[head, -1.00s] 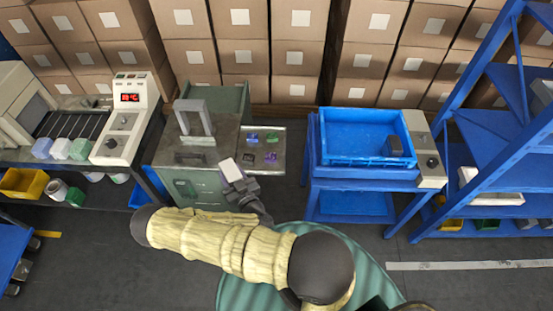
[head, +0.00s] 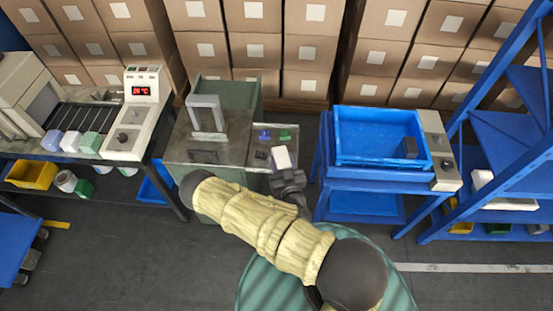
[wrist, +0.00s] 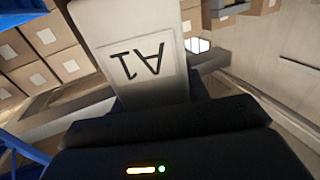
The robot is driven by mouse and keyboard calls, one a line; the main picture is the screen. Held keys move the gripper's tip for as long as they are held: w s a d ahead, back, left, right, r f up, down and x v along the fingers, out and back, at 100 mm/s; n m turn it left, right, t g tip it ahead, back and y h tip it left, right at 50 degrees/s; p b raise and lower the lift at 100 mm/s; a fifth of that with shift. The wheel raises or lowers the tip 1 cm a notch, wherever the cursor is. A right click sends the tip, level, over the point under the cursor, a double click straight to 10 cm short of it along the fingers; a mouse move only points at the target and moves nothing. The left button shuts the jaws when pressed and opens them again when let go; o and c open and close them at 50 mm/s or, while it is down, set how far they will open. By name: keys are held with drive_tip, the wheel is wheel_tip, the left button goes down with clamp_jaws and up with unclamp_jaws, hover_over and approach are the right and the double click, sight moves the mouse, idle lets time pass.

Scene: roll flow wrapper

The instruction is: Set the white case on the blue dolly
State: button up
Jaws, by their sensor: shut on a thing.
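The white case (head: 281,157) is in my gripper (head: 286,176), held up in front of the small side shelf of the grey-green cabinet in the head view. The blue dolly (head: 18,250), a flat blue deck on dark casters, is cut off at the left edge of the head view, well away from my gripper.
The grey-green cabinet (head: 205,151) carries an upright grey frame. Its side shelf (head: 258,130) holds several small coloured pieces. A blue tray (head: 375,165) sits on a blue stand to the right. A bench with a sealing machine (head: 128,135) stands left. Dark floor is open in front.

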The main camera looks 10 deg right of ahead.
drive_tip(key=shift+w+f+b, duration=0.2)
drive_tip(key=shift+b, duration=0.25)
drive_tip(key=w+m+h+b, duration=0.3)
drive_tip(key=w+b, duration=1.1)
drive_tip(key=b, duration=1.1)
drive_tip(key=h, duration=0.2)
drive_tip(key=shift+w+m+g+h+b, duration=0.3)
drive_tip(key=shift+w+g, duration=0.1)
drive_tip(key=shift+r, duration=0.1)
drive_tip(key=shift+f, duration=2.95)
